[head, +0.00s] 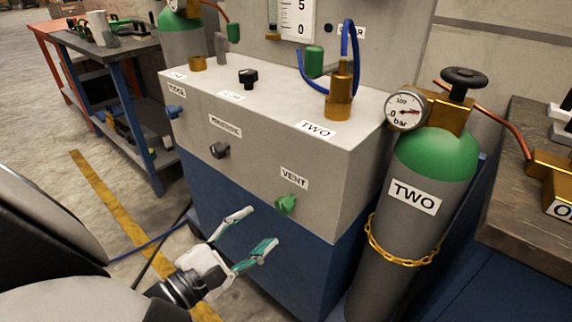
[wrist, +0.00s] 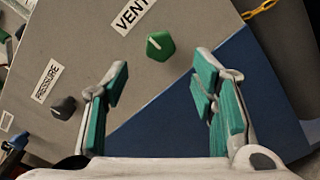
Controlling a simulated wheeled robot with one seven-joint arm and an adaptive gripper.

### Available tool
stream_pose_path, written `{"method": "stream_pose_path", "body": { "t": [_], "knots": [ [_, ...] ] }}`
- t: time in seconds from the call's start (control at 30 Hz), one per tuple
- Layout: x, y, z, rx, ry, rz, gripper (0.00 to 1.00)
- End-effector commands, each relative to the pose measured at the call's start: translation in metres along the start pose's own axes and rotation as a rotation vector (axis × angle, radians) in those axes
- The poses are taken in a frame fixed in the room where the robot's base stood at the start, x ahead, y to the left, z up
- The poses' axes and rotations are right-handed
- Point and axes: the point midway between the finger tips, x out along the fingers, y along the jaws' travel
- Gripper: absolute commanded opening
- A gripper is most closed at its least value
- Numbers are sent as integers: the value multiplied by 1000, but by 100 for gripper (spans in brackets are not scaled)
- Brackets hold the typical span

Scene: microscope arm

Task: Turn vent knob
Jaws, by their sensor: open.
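The vent knob (head: 286,205) is a small green knob on the front of the grey cabinet, just below the VENT label (head: 294,178). In the wrist view the green knob (wrist: 159,46) sits beyond the fingertips, roughly between them, with a pale pointer line on its face. My gripper (head: 250,229) is open and empty, with teal finger pads, below and left of the knob in the head view. In the wrist view the open fingers (wrist: 160,72) stand apart on both sides, and neither touches the knob.
A black pressure knob (head: 219,150) is on the same panel, left of the vent knob. A gas cylinder labelled TWO (head: 405,200), with a gauge and yellow chain (head: 400,258), stands right of the cabinet. A workbench (head: 125,60) is at back left.

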Motion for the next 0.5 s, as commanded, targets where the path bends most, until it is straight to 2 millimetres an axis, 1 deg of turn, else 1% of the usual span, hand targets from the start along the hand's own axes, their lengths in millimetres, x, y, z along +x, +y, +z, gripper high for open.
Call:
{"method": "stream_pose_path", "body": {
  "t": [0.03, 0.2, 0.3, 0.5],
  "knots": [
    [12, -2, 0, 1, -4, -2, 52],
    [43, -2, -1, 0, -3, -3, 52],
    [59, -2, 0, 0, -2, -3, 52],
    [77, -1, 0, 0, -1, -1, 52]
  ]
}}
